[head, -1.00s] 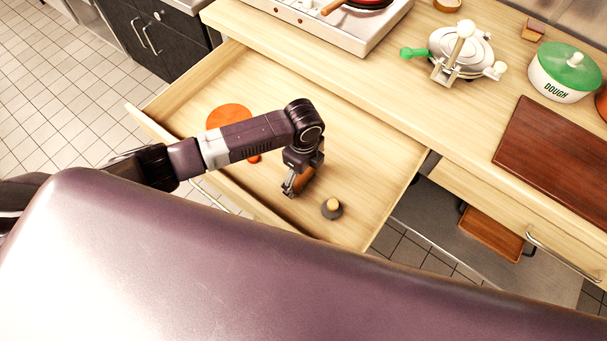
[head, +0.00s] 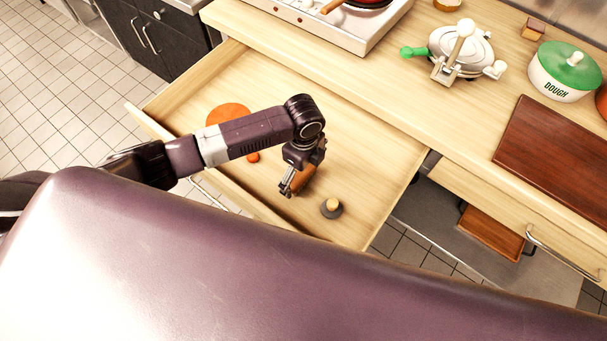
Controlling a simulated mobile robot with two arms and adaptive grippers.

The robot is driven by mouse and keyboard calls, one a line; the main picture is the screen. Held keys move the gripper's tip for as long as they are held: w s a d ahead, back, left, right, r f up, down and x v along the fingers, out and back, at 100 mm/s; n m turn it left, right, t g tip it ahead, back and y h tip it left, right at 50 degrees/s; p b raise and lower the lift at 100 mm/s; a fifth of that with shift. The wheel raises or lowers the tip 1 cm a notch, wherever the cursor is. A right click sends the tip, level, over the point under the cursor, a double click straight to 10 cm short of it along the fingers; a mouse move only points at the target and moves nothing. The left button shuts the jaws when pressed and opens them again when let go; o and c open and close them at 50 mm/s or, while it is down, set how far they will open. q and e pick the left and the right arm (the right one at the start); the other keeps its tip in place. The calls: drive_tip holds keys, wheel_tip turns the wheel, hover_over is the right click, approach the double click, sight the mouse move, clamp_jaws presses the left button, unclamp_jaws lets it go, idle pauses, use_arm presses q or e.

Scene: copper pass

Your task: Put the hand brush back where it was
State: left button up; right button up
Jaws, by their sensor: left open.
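An open drawer (head: 350,140) of pale wood stands out below the counter. A brown wooden piece, apparently the hand brush (head: 306,179), lies on the drawer floor right of my left gripper (head: 287,189). The gripper and wrist cover much of it, so its bristles and full outline are hidden. My left gripper is open, pointing down inside the drawer, close beside the brush. I cannot tell whether they touch. My right gripper is out of view.
In the drawer, an orange disc (head: 229,115) and a small red-orange ball (head: 253,157) lie to the left, and a grey round piece with a wooden knob (head: 331,207) near the front. The counter holds a hob (head: 335,27), a press (head: 461,54) and a dough pot (head: 562,72).

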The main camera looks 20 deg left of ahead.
sight(304, 175)
use_arm(q)
wheel_tip(304, 175, up, 11)
drive_tip(key=shift+b, duration=0.4)
idle(0.4)
